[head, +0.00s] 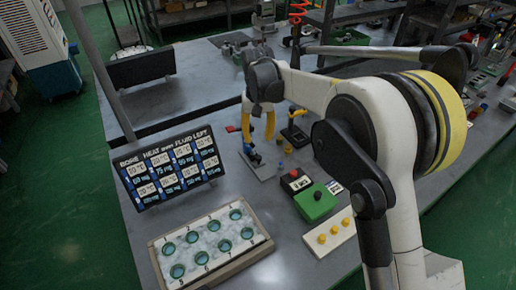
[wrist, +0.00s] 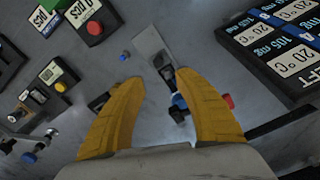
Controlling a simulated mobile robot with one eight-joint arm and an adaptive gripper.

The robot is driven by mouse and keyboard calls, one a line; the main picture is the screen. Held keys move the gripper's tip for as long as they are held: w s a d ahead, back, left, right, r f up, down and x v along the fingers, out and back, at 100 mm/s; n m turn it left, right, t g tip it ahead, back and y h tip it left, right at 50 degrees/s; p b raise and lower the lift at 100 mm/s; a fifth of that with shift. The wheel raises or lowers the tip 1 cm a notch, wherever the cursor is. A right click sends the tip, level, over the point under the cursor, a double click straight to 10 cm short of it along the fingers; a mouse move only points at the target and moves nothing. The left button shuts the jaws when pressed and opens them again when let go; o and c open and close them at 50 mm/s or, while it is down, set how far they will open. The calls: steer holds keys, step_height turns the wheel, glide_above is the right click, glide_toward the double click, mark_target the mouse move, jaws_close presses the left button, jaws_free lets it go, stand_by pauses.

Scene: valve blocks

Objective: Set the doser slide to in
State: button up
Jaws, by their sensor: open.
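A small device with a grey base plate (head: 263,169) and black and blue parts stands on the table below my gripper. It is probably the doser, but I cannot make out its slide or the slide's setting. In the wrist view its grey plate (wrist: 149,42) shows ahead of the fingertips. Its blue part (wrist: 178,101) lies between the fingers, and a red part (wrist: 229,101) shows beside the right finger. My gripper (head: 258,125) has yellow fingers, open and empty, above the device. The fingers (wrist: 160,79) partly hide the device in the wrist view.
A label board (head: 170,165) stands close on the left. A tray of green-rimmed wells (head: 210,245) lies in front. Bare table lies between tray and boxes.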

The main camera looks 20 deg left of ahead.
steer(key=shift+r, duration=1.6)
steer(key=s+d+r+m+t, duration=0.15)
steer(key=d+r, duration=0.25)
steer(key=d, duration=0.4)
steer(key=s+d+r+t+y, duration=0.1)
steer(key=s+d+r, duration=0.25)
steer(key=d, duration=0.35)
steer(key=s+d+r+m+t, duration=0.1)
steer(key=s+d+r, duration=0.1)
steer(key=d+r, duration=0.45)
steer(key=s+d+f+m+t, duration=0.1)
steer(key=s+d+f+t, duration=0.1)
steer(key=s+d, duration=0.6)
steer(key=s+d+f+m+t+h, duration=0.1)
steer(key=s+d+f, duration=0.3)
steer(key=s+d, duration=0.5)
steer(key=shift+d+f+m+t, duration=0.3)
steer(key=shift+f+m+t, duration=0.05)
steer(key=shift+m, duration=0.1)
steer(key=shift+a, duration=0.1)
